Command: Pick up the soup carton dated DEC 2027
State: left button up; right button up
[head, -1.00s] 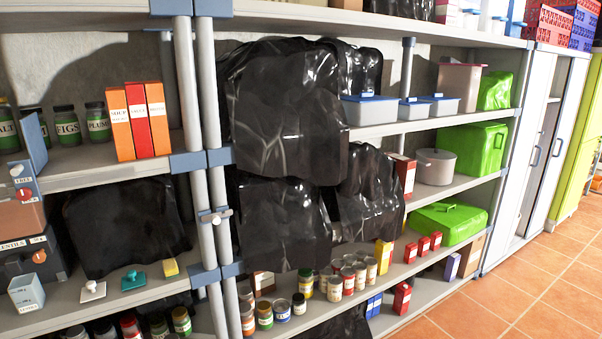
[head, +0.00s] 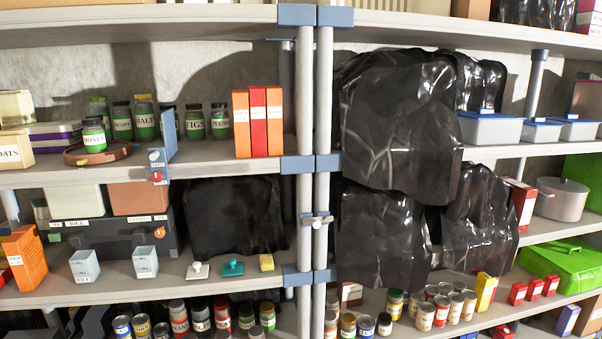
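Three tall cartons stand upright side by side on the left unit's upper shelf: an orange carton (head: 241,125), a red carton (head: 259,125) and another orange carton (head: 275,125). Their spine labels are too small to read, and no date shows. Another orange carton (head: 24,260) stands a little turned on the shelf below, at the far left; its label is unreadable. I cannot tell which carton is the soup dated DEC 2027. Neither of my grippers is in view.
Green jars (head: 143,120) stand left of the cartons, with a blue divider (head: 170,138) between some of them. Grey posts (head: 323,180) separate the two units. Black plastic sheets (head: 400,120) hide much of the right unit. Several cans (head: 425,315) crowd a lower shelf.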

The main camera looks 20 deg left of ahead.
aim_at(24, 252)
jog(key=u, duration=1.35)
